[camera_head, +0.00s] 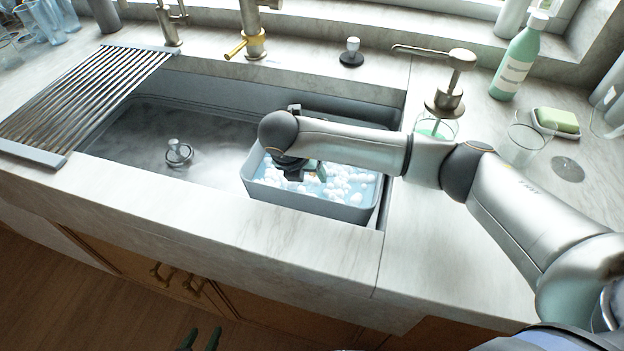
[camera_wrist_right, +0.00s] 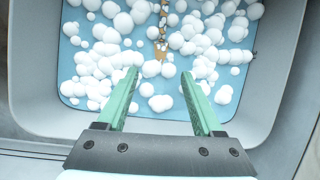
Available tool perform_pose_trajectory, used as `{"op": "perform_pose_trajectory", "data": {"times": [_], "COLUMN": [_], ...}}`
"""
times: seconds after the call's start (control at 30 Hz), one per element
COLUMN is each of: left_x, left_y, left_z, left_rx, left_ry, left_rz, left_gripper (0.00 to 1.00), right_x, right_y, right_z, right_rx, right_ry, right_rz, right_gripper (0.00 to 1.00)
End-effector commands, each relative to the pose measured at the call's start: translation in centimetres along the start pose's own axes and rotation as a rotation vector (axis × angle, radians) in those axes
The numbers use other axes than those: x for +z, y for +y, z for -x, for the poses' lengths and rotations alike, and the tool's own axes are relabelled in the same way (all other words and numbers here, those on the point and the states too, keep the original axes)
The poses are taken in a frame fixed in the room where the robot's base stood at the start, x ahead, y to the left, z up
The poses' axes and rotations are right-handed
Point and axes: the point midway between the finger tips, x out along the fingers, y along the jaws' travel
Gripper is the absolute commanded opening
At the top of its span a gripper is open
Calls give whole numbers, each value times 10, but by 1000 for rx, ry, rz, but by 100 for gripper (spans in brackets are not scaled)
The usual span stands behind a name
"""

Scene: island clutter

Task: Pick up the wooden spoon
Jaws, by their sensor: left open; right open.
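The wooden spoon (camera_wrist_right: 152,68) shows in the right wrist view as a few brown patches in a tub of water. White foam balls cover most of it. It lies just beyond and between the fingertips of my right gripper (camera_wrist_right: 160,78), which is open and empty above the foam. In the head view, my right gripper (camera_head: 306,170) points down into the grey tub (camera_head: 310,205), and I cannot make out the spoon clearly. The tips of my left gripper (camera_head: 200,340) show at the bottom edge, in front of the cabinet, open and empty.
The tub stands in the right part of the sink (camera_head: 130,125). A drying rack (camera_head: 85,95) lies over the left side. Brass taps (camera_head: 252,40), a soap dispenser (camera_head: 445,90), a green bottle (camera_head: 518,60) and a soap dish (camera_head: 556,122) stand around the sink.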

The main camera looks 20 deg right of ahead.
Motion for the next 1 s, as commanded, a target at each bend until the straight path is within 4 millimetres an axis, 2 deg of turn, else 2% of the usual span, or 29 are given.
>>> {"op": "perform_pose_trajectory", "data": {"times": [0.1, 0.23, 0.53, 1.0], "left_x": [0, 2, 2, 2], "left_y": [-1, -1, -1, -1], "left_z": [1, 0, 0, 0], "left_rx": [-2, -2, -3, -2], "left_ry": [0, -3, -4, -4], "left_rz": [0, 0, 1, 2], "left_gripper": [50, 50, 50, 50], "right_x": [0, 0, 0, 0], "right_y": [1, 1, 2, 1], "right_z": [-20, -35, -39, -39], "right_rx": [-3, -2, 0, 0], "right_ry": [3, 2, 1, 1], "right_rz": [0, 0, 1, 1], "right_gripper": [68, 68, 68, 15]}}
